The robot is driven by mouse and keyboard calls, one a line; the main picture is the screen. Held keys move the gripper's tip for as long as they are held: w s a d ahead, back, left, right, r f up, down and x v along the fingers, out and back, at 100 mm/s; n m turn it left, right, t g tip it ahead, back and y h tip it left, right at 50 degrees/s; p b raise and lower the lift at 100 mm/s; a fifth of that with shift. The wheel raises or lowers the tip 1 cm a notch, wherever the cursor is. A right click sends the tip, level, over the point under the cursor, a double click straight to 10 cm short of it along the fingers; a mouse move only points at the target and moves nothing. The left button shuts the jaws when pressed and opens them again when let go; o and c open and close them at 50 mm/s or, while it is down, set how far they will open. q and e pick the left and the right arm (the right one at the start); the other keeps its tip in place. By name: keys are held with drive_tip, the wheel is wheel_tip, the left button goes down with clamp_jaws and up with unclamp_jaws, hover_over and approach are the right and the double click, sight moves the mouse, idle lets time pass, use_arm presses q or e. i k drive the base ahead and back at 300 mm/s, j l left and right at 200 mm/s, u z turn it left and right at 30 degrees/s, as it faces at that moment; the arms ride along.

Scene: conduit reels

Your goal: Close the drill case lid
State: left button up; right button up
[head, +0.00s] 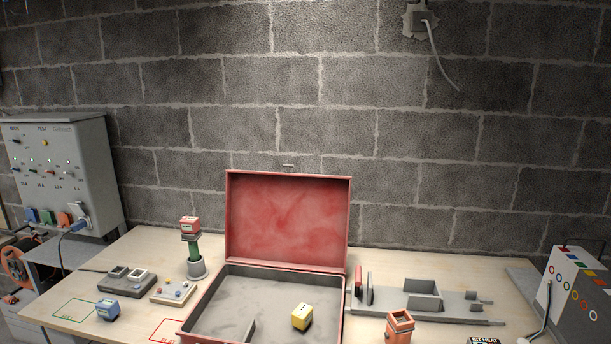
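The red drill case (186,328) stands on the table at the middle front, its near edge cut off by the bottom of the head view. Its lid (288,220) is open and stands about upright at the back of the case. A small handle shows above the lid's top edge. Inside the grey-lined case, a yellow block (302,317) lies at the right and a short grey divider (249,331) stands near the front. Neither of my grippers is in view.
Left of the case are a green tool with a red top (190,226) in a grey holder, a charger (127,281), a small board (173,291) and a blue block (108,309). Right are a grey fixture (422,294) and an orange holder (399,328). A block wall stands behind.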

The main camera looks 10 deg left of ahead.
sight(288, 220)
drive_tip(key=i+l+u, duration=0.4)
drive_tip(key=i, duration=0.15)
drive_tip(key=j+z, duration=0.1)
drive_tip(key=z, duration=0.2)
drive_tip(key=k+j+z, duration=0.1)
drive_tip(key=j+z, duration=0.15)
drive_tip(key=j, duration=0.15)
drive_tip(key=k+j+z, duration=0.1)
drive_tip(key=j+z, duration=0.2)
drive_tip(key=k+j+z, duration=0.25)
drive_tip(key=j, duration=0.2)
drive_tip(key=i+j, duration=0.05)
